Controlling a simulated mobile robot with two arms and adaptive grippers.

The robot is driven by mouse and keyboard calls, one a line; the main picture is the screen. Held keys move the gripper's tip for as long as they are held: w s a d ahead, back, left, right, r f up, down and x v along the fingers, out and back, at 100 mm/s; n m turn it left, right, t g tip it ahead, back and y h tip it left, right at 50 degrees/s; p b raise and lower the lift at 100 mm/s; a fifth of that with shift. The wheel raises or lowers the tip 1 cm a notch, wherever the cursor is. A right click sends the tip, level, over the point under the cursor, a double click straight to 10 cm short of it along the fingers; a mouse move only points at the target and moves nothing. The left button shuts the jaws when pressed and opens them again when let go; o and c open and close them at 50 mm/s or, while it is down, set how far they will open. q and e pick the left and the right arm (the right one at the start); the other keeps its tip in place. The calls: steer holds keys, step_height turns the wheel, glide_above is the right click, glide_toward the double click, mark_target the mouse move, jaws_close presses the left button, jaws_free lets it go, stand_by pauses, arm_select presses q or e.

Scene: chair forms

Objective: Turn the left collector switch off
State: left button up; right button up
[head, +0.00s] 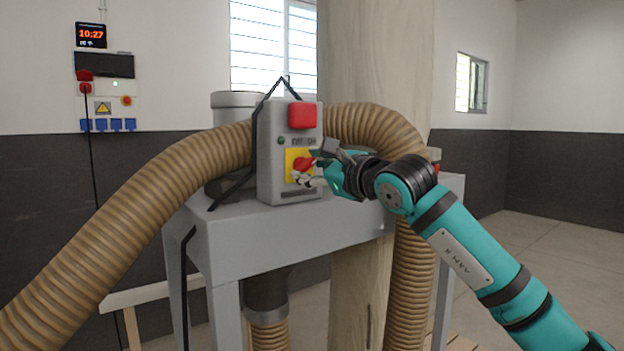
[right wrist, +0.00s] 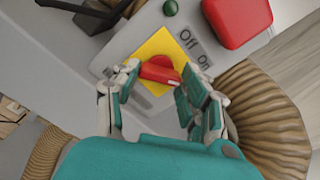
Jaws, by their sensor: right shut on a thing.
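The grey switch box (head: 268,150) stands on the grey collector frame. On its face a red rotary knob (head: 303,164) sits on a yellow plate (head: 291,158), under the Off and On labels. My right gripper (head: 312,172) is at the knob. In the right wrist view, its fingers (right wrist: 155,80) are shut on the red knob (right wrist: 158,65), over the yellow plate (right wrist: 152,45). The fingers hide part of the knob, and I cannot tell which label it points to. A dark green lamp (right wrist: 170,8) is above the plate. My left gripper is not in view.
A large red button (head: 302,115) sits above the knob. Ribbed brown hoses (head: 150,190) run left and right of the box. A wooden column (head: 375,60) stands behind the frame (head: 270,235). A wall panel (head: 104,80) hangs at the left. Open floor shows at right.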

steer(key=n+b, duration=0.1)
steer(key=n, duration=0.2)
steer(key=shift+f, duration=0.1)
steer(key=n, duration=0.2)
steer(key=shift+n+b, duration=0.3)
steer(key=shift+b, duration=0.05)
steer(key=n, duration=0.3)
steer(key=shift+n, duration=1.3)
steer(key=o, duration=1.2)
steer(key=shift+c, duration=0.2)
